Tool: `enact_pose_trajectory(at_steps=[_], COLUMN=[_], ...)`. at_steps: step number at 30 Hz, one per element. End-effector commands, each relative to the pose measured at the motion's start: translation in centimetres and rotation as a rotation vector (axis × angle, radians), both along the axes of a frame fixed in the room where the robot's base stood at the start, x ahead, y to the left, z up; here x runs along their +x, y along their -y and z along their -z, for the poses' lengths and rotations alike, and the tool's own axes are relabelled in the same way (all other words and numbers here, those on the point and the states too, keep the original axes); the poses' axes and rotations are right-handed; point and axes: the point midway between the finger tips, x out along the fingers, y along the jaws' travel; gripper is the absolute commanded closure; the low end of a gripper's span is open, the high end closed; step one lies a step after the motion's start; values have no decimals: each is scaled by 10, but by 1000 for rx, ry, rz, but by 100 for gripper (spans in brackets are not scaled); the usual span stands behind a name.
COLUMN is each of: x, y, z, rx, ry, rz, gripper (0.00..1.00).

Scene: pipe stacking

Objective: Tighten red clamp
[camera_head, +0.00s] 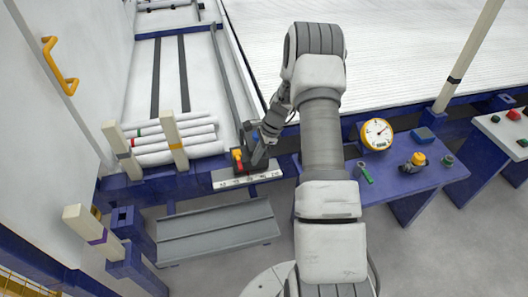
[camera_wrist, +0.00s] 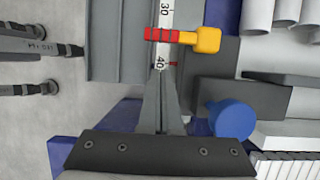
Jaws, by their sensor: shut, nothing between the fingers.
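The red clamp (camera_wrist: 160,34) sits across a white ruler (camera_wrist: 166,14) between the 30 and 40 marks in the wrist view. Its yellow handle (camera_wrist: 207,40) sticks out to the right side. In the head view the red clamp (camera_head: 239,166) is at the left end of my arm's reach, with the yellow handle (camera_head: 236,154) above it. My gripper (camera_wrist: 161,74) is shut and empty, its tips over the ruler near the 40 mark, apart from the clamp in the picture. In the head view my gripper (camera_head: 258,158) is just right of the clamp; its fingertips are hard to make out.
White pipes (camera_head: 200,143) lie left of the clamp between upright posts (camera_head: 174,143). A blue cylinder (camera_wrist: 232,118) is close to my fingers on the right. A grey trough (camera_head: 218,232) lies below. A blue table (camera_head: 400,178) at right carries a yellow gauge (camera_head: 377,134) and small tools.

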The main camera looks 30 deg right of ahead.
Motion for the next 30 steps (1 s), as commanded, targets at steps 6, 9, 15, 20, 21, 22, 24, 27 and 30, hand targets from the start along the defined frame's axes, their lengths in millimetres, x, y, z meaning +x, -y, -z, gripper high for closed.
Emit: enact_pose_trajectory(at_steps=[6, 9, 15, 20, 21, 22, 24, 27, 30], x=[5, 6, 6, 5, 5, 5, 5, 4, 4], y=[-22, -25, -26, -26, -26, -26, -27, -28, -29], z=[-1, -2, -2, -2, -2, -2, -3, -3, -2], rx=[-2, -1, -1, -1, -1, 0, 0, -1, -1], ry=[2, 2, 2, 1, 1, 1, 0, 0, 0], rz=[-1, 0, 0, 2, 5, 8, 21, 46, 61], gripper=[100, 100, 100, 100, 100, 100, 100, 100, 100])
